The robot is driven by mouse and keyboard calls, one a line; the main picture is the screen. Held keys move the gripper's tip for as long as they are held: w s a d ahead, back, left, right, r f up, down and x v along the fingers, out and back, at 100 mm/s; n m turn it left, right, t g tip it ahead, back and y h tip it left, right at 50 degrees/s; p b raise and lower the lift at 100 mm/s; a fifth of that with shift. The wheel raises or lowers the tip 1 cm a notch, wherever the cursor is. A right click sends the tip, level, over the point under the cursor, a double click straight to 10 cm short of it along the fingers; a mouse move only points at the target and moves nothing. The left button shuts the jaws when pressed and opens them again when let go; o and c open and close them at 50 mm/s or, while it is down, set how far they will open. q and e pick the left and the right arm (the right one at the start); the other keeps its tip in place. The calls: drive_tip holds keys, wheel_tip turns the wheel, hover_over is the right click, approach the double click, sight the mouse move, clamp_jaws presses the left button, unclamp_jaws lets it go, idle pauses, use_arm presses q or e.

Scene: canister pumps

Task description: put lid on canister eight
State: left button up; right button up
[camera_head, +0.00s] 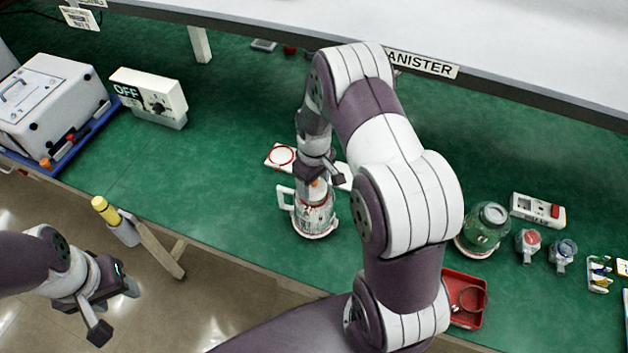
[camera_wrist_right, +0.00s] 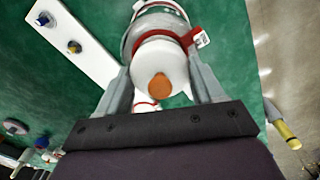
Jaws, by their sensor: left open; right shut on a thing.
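A canister (camera_head: 313,218) with a white handle and red markings stands upright on the green bench in the head view; I cannot read a number on it. My right gripper (camera_head: 319,179) is directly above it, pointing down. In the right wrist view, the right gripper (camera_wrist_right: 160,92) is shut on a white lid (camera_wrist_right: 158,58) with an orange knob. A red band and white tag show beyond the lid, with the canister's clear rim (camera_wrist_right: 133,38) behind. I cannot tell whether the lid touches the canister. My left gripper (camera_head: 117,306) is open and empty, off the bench's front edge.
A white panel (camera_head: 281,157) lies behind the canister. An OFF switch box (camera_head: 150,98) and white machine (camera_head: 48,103) stand left. Bench between them is clear.

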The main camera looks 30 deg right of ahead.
drive_tip(key=o, duration=1.1)
drive_tip(key=shift+o, duration=0.2)
wheel_tip(320, 180, up, 7)
drive_tip(key=p, duration=0.6)
clamp_jaws()
drive_tip(key=shift+f, duration=0.2)
idle(0.8)
